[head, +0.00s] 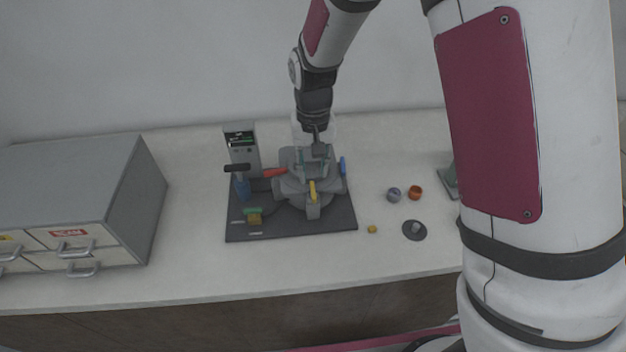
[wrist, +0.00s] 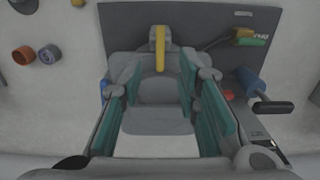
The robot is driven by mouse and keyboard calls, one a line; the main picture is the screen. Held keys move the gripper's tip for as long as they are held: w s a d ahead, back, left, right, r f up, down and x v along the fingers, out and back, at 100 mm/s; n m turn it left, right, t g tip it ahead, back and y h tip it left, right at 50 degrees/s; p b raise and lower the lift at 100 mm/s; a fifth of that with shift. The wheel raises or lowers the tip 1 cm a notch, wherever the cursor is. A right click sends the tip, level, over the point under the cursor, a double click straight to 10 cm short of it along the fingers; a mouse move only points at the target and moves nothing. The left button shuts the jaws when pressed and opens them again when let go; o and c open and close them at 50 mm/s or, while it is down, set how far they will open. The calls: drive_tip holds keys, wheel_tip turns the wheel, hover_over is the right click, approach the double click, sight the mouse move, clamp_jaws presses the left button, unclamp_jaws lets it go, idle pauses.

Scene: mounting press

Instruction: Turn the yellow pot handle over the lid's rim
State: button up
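The yellow pot handle (head: 312,190) is a short bar on the front of the grey press (head: 290,190). My gripper (head: 314,160) is over the back of the press, behind the yellow handle. In the wrist view my gripper (wrist: 160,120) has its teal-padded fingers wide apart with nothing between them but the grey press surface below. The yellow handle lies beyond the fingertips, apart from them. The lid's rim is partly hidden by my gripper.
The press stands on a dark base plate (head: 290,228) with a control box (head: 242,150), a blue-and-black lever (head: 241,184) and a red handle (head: 274,172). A grey drawer cabinet (head: 90,190) is left. Small cups (head: 415,192) and a dark disc (head: 414,230) lie right.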

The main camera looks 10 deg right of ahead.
drive_tip(key=shift+r, duration=2.8)
wheel_tip(320, 180, up, 14)
drive_tip(key=t, duration=0.3)
hover_over(314, 190)
drive_tip(key=s+d, duration=0.7)
drive_tip(key=s, duration=0.1)
drive_tip(key=s+d+r+t, duration=0.1)
drive_tip(key=s+d+r, duration=0.1)
drive_tip(key=s, duration=0.5)
drive_tip(key=s+d+r+t, duration=0.1)
drive_tip(key=s+d+r, duration=0.2)
drive_tip(key=s, duration=0.4)
drive_tip(key=shift+s+d+r+t, duration=0.15)
drive_tip(key=shift+s+d+t, duration=0.15)
drive_tip(key=shift+s+d, duration=0.1)
drive_tip(key=shift+a, duration=0.1)
